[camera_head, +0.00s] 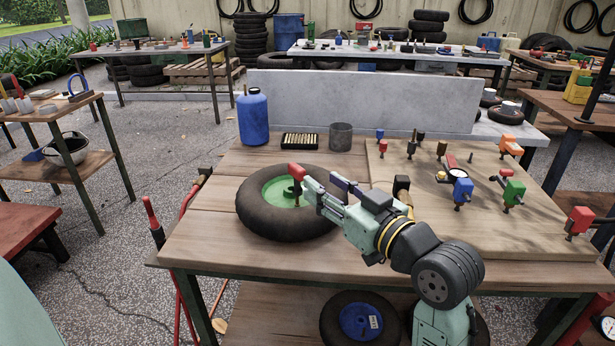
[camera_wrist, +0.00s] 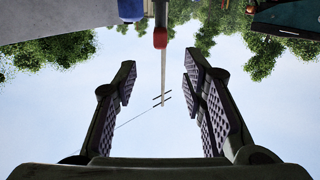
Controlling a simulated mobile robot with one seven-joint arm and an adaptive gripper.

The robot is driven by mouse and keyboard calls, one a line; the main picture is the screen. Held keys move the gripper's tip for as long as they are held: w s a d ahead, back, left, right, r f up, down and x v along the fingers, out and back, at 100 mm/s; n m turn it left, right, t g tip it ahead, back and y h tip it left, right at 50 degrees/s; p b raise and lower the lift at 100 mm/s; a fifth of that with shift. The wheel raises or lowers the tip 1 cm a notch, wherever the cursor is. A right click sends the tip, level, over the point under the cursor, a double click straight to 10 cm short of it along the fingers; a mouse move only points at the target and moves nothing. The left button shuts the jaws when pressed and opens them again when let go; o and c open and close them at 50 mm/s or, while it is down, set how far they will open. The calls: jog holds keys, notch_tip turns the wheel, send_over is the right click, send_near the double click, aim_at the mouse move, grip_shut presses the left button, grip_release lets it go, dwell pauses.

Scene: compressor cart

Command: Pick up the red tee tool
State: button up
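A red-headed tool (camera_head: 297,170) with a thin stem stands upright over the green hub of the tire on the table; its lower end is hard to make out. In the wrist view its red head (camera_wrist: 160,38) shows between and beyond the fingertips, apart from them. Another red-headed tool (camera_head: 581,219) stands at the right front edge of the wooden board. I cannot tell for certain which one is the red tee tool. My gripper (camera_head: 325,184) is open and empty, its fingers spread just right of the tool at the tire.
The tire (camera_head: 262,222) lies flat on the table (camera_head: 225,265). A wooden board (camera_head: 410,230) right of my arm holds several coloured tools. A blue canister (camera_head: 252,117), a black tray (camera_head: 300,141) and a grey cup (camera_head: 341,136) stand behind. The table's left front is clear.

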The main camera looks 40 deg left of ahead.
aim_at(303, 173)
jog(key=x, duration=0.4)
jog(key=shift+a+p, duration=0.35)
jog(key=shift+p, duration=0.05)
jog(key=shift+f+p+x, duration=0.15)
jog(key=shift+p+x, duration=0.3)
jog(key=shift+x, duration=0.85)
jog(key=shift+f+p+x, duration=0.15)
jog(key=shift+p+x, duration=0.25)
jog(key=shift+x, duration=0.9)
jog(key=shift+c, duration=0.5)
grip_shut()
